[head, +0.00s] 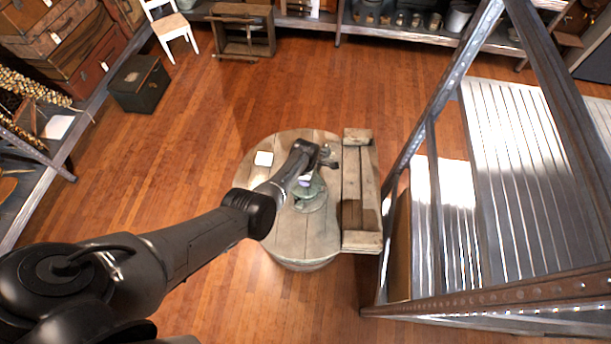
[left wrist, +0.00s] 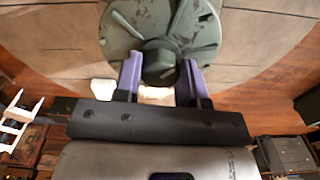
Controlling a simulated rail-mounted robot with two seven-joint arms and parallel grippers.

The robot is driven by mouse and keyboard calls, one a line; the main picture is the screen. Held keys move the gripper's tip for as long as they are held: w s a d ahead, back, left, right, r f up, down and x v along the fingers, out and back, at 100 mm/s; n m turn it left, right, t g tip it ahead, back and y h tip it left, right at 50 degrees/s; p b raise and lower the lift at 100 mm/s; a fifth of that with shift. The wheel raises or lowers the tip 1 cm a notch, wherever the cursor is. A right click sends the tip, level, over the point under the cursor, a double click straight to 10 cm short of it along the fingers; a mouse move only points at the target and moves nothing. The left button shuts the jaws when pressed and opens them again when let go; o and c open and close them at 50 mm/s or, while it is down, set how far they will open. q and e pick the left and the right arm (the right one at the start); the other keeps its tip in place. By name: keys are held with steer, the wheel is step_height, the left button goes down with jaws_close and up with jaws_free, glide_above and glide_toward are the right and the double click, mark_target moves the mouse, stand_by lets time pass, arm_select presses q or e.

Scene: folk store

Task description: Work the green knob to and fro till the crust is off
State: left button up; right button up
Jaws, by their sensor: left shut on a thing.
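A round green wheel-like piece (head: 309,203) lies on the round wooden table (head: 297,240), partly hidden by my arm. In the left wrist view the green piece (left wrist: 125,38) shows raised ribs and dark patches, several on its right side. The green knob (left wrist: 158,57) rises from its middle. My left gripper (left wrist: 160,80) has its purple fingers on either side of the knob and is shut on it. In the head view my left gripper (head: 306,182) is over the green piece. My right gripper is in neither view.
A wooden crate (head: 360,236) stands against the table's right side. A small white block (head: 264,158) lies on the table at the back left. Metal shelving (head: 432,190) rises close on the right. The floor to the left is open.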

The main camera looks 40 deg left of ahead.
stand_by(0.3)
arm_select(q)
steer(key=o, duration=0.9)
steer(key=shift+r, duration=0.3)
steer(key=shift+r+p, duration=2.4)
steer(key=shift+r, duration=4.2)
